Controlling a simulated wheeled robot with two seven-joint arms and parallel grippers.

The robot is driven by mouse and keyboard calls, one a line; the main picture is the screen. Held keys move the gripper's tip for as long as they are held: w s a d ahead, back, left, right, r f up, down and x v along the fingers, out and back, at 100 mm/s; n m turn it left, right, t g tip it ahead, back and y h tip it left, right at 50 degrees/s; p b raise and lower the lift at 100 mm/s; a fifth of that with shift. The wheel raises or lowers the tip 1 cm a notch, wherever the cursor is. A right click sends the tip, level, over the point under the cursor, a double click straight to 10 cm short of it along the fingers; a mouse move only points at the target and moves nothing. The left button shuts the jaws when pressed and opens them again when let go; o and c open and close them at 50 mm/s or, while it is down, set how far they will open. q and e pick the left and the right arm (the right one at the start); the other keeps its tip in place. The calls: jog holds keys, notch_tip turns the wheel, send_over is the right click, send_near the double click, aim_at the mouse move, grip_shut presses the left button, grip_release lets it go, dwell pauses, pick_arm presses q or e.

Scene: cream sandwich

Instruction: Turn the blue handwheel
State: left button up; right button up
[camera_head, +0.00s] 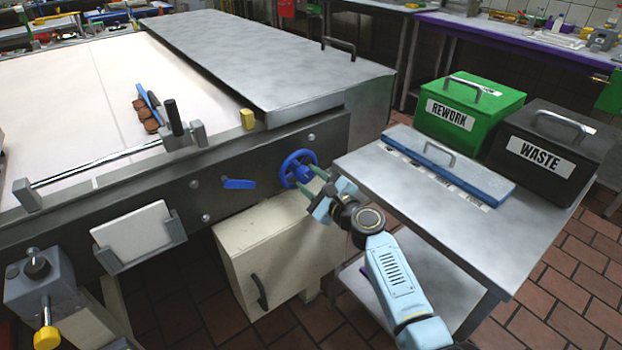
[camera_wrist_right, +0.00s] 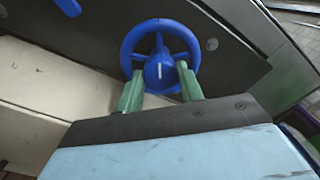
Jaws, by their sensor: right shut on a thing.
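The blue handwheel (camera_head: 298,169) is mounted on the dark side panel of the conveyor machine. In the right wrist view the handwheel (camera_wrist_right: 160,55) shows its rim, spokes and a hub with a white mark. My right gripper (camera_head: 312,182) reaches the wheel from the front right. Its two green fingers (camera_wrist_right: 160,85) are at the lower part of the wheel, one on each side of the hub, and are shut on it. The fingertips are partly hidden against the wheel. My left gripper is not in view.
A blue lever (camera_head: 238,184) sits left of the wheel. A beige cabinet (camera_head: 270,250) stands below.

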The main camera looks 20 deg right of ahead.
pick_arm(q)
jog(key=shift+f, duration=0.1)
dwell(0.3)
pick_arm(e)
jog(key=o, duration=1)
jog(key=shift+s+d, duration=0.1)
jog(key=shift+s, duration=0.05)
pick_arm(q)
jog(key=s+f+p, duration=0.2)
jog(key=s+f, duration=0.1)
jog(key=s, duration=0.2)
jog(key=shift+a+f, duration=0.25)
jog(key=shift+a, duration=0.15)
pick_arm(e)
jog(key=v, duration=1.3)
